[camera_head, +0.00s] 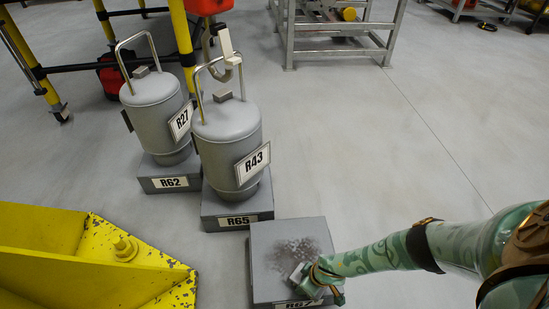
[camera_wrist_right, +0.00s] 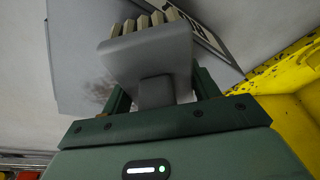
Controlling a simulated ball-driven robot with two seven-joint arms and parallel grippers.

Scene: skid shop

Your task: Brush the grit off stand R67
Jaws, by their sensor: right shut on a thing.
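Stand R67 (camera_head: 268,262) is a low grey block on the floor in the head view. A dark, speckled patch of grit (camera_head: 292,252) lies on its top. My right gripper (camera_head: 318,281) is over the front right part of the stand. It is shut on a grey brush (camera_wrist_right: 148,55) with pale bristles, seen close up in the right wrist view. The brush head also shows small in the head view (camera_head: 298,272). I cannot tell whether the bristles touch the top. The stand's label is partly hidden by the gripper. My left gripper is not in view.
Grey canister R43 (camera_head: 226,140) stands on stand R65 (camera_head: 237,211), just behind R67. Canister R27 (camera_head: 153,105) stands on stand R62 (camera_head: 168,177) further left. A yellow steel structure (camera_head: 70,260) fills the lower left. The floor to the right is clear.

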